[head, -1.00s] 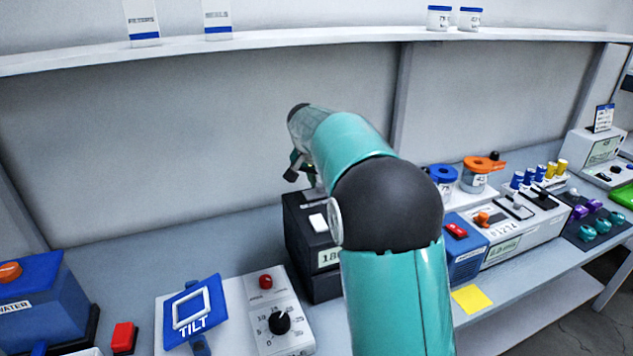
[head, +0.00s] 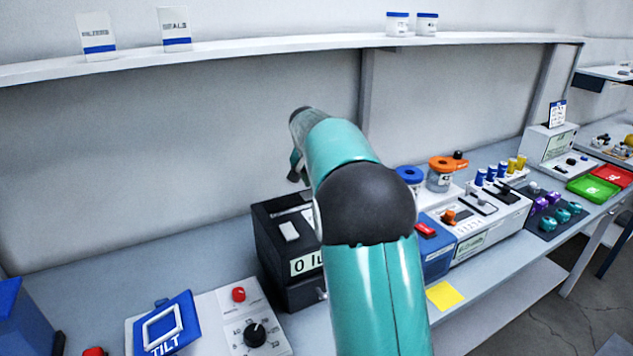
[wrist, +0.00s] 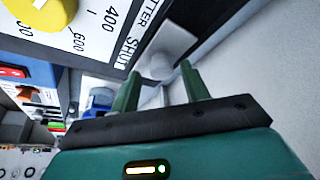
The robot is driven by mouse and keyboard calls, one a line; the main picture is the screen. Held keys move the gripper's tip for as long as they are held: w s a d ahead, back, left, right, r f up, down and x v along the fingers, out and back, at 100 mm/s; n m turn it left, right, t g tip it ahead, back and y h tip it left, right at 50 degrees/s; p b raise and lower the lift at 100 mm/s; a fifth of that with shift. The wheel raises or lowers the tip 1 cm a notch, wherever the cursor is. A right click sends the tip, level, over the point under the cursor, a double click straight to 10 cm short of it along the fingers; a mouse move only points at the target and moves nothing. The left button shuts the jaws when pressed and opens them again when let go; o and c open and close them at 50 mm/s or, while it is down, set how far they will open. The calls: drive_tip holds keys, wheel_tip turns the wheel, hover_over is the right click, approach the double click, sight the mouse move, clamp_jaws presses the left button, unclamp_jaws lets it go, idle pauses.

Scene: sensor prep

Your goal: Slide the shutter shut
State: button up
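The black box (head: 275,262) stands on the bench left of my arm, with a white block on its top and a front display reading about "0 lu". In the wrist view, a white label (wrist: 85,35) carries part of the words "shutter shut". Beside it is a grey plate (wrist: 172,38) with a pale round knob (wrist: 160,66), apparently the shutter and its handle. My gripper (wrist: 159,72) is open, its two green fingers apart, with the knob just beyond and between the tips. Contact cannot be made out. In the head view the arm mostly hides my gripper (head: 297,165).
A tilt stand (head: 165,325) and a dial panel (head: 252,332) are at the front left. Right of my arm are a blue box (head: 437,258), jars and a white instrument (head: 490,232). A shelf (head: 250,47) runs along the wall above.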

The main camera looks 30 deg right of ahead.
drive_tip(key=v, duration=1.4)
drive_tip(key=shift+f, duration=0.1)
drive_tip(key=s+a+r+n+y, duration=0.1)
drive_tip(key=s+a+n, duration=0.1)
drive_tip(key=s+a, duration=0.5)
drive_tip(key=s+a+f+n, duration=0.2)
drive_tip(key=s+a+f, duration=0.2)
drive_tip(key=s, duration=0.5)
drive_tip(key=s+a+f+n+t+y, duration=0.1)
drive_tip(key=s+a+f+n, duration=0.1)
drive_tip(key=s, duration=0.6)
drive_tip(key=s+a+f+n+t+y, duration=0.1)
drive_tip(key=s+a+f+n, duration=0.2)
drive_tip(key=s, duration=0.6)
wheel_tip(320, 180, down, 4)
drive_tip(key=a, duration=0.2)
drive_tip(key=shift+s+a+r, duration=0.25)
drive_tip(key=shift+s+a, duration=0.05)
drive_tip(key=shift+a, duration=0.05)
